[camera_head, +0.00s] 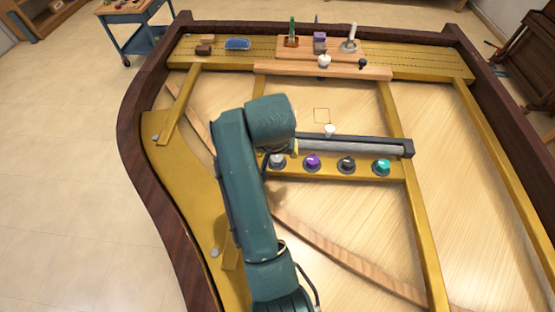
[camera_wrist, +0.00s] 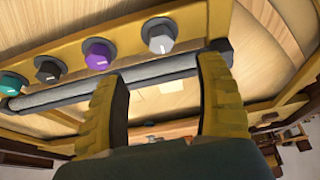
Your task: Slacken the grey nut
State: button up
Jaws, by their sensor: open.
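The grey nut (camera_head: 277,160) sits at the left end of a row on a yellow rail, partly beside my arm in the head view. In the wrist view the grey nut (camera_wrist: 160,37) is a hexagonal cap with a white mark, standing on a dark round base. My gripper (camera_wrist: 160,72) has its two yellow fingers spread apart, with nothing between them. The nut shows beyond the fingertips, roughly between them in the picture and apart from both. In the head view my arm hides most of the gripper.
Purple (camera_head: 312,162), black (camera_head: 346,164) and teal (camera_head: 381,167) nuts share the rail. A grey cylindrical bar (camera_head: 350,147) runs just behind them, with a small white piece (camera_head: 330,130) near it. Tools stand on a wooden rack (camera_head: 320,69) at the back.

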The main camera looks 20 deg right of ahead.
aim_at(277, 158)
jog(key=b+x, duration=0.2)
jog(key=x, duration=0.8)
jog(key=shift+w+f, duration=0.15)
jog(key=shift+f, duration=0.05)
jog(key=c, duration=1.2)
jog(key=shift+c, duration=0.3)
